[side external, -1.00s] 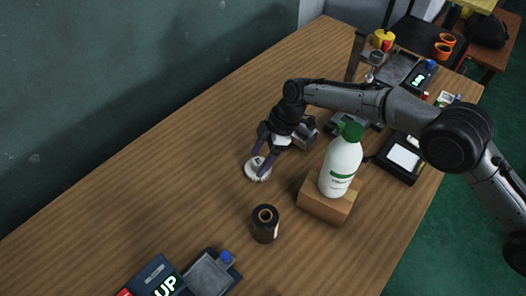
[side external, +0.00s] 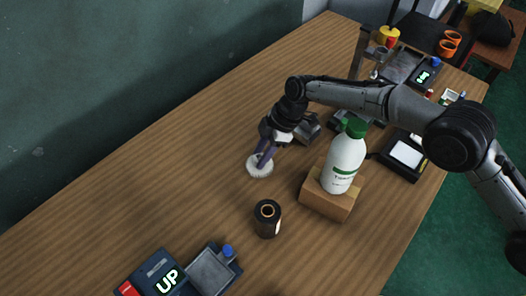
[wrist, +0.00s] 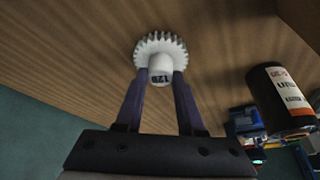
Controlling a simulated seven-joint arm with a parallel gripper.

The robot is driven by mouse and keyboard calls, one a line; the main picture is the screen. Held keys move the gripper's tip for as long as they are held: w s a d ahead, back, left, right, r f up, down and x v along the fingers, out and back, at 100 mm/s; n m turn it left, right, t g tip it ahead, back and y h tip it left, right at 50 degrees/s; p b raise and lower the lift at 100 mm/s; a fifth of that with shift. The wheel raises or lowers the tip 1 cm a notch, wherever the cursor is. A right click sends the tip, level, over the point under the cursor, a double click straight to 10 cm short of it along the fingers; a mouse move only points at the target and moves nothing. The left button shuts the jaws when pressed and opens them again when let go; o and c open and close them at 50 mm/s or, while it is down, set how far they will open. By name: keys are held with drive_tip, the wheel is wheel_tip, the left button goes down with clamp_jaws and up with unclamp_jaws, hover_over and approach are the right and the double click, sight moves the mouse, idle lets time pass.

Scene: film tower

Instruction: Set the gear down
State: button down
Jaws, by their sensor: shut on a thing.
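The white gear (side external: 259,166) is at the middle of the wooden table, lying flat. My gripper (wrist: 160,76) is shut on the hub, one purple finger on each side. In the side view my gripper (side external: 262,160) reaches down to the gear from above right. I cannot tell whether the gear touches the table or is slightly above it.
A black roll (side external: 267,220) stands in front of the gear. Table left of the gear is clear.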

drive_tip(key=shift+s+a, duration=1.2)
drive_tip(key=shift+a, duration=0.25)
drive_tip(key=shift+s+a, duration=1.2)
drive_tip(key=shift+a, duration=0.3)
drive_tip(key=shift+s+a, duration=1.2)
drive_tip(key=shift+a, duration=0.25)
drive_tip(key=shift+c, duration=2.2)
unclamp_jaws()
drive_tip(key=shift+r, duration=0.1)
drive_tip(key=v, duration=1.3)
drive_tip(key=shift+d+r, duration=0.15)
drive_tip(key=shift+r, duration=0.15)
